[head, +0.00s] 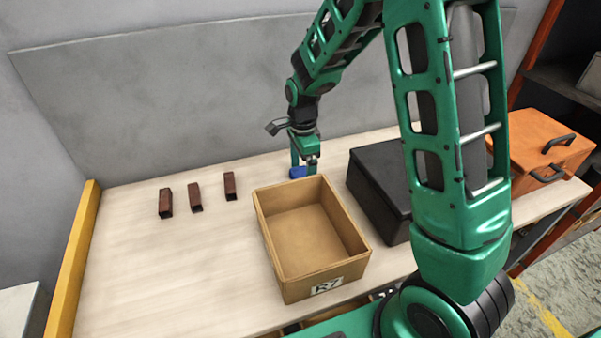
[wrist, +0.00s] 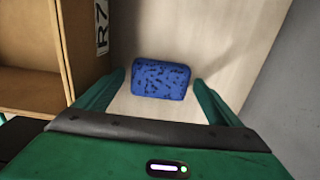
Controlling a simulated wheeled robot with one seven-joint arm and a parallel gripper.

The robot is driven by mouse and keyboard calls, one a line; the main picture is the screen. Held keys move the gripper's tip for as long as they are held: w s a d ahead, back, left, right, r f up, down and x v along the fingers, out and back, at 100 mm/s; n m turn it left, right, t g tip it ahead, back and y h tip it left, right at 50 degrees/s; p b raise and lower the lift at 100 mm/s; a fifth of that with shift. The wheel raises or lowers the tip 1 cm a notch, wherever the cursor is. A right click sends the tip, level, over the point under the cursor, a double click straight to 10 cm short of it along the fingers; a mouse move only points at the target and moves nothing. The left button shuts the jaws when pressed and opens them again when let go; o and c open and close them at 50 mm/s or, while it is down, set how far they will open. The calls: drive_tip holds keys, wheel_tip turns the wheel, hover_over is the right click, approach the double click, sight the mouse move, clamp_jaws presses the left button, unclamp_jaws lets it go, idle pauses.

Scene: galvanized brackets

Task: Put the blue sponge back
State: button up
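The blue sponge (head: 298,172) lies on the pale tabletop just behind the cardboard box, and its dark-speckled top shows in the wrist view (wrist: 160,79). My gripper (head: 304,162) points down over the sponge. In the wrist view my gripper (wrist: 160,84) is open, with one finger on each side of the sponge. A narrow gap shows between each finger and the sponge. In the head view my gripper hides part of the sponge.
The open, empty cardboard box (head: 283,259) marked R7 stands close in front of the sponge. A black case (head: 368,194) and an orange toolbox (head: 545,150) stand to the right. Several brown metal pieces (head: 195,197) stand at the left.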

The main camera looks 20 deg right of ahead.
sight(302, 175)
wheel_tip(302, 175, up, 12)
drive_tip(key=s+d+r+n, duration=0.1)
drive_tip(key=s+d, duration=0.3)
drive_tip(key=s+d+r+n, duration=0.1)
drive_tip(key=s+d+n, duration=0.1)
drive_tip(key=s+d, duration=0.2)
drive_tip(key=s+d+r+n, duration=0.2)
drive_tip(key=s+d, duration=0.2)
drive_tip(key=s, duration=0.1)
drive_tip(key=shift+s+d+r, duration=0.1)
drive_tip(key=shift+s+d, duration=0.15)
drive_tip(key=shift+s, duration=0.1)
drive_tip(key=s+d+n, duration=0.1)
drive_tip(key=s, duration=0.1)
drive_tip(key=s+d, duration=0.1)
drive_tip(key=s, duration=0.2)
drive_tip(key=s+d+n, duration=0.1)
drive_tip(key=s, duration=0.1)
drive_tip(key=shift+s+d+r+n, duration=0.1)
drive_tip(key=shift+s+n, duration=0.2)
drive_tip(key=shift+s, duration=0.05)
drive_tip(key=s+d+f+n, duration=0.1)
drive_tip(key=s+n, duration=0.3)
drive_tip(key=s, duration=0.6)
drive_tip(key=shift+d+f, duration=0.3)
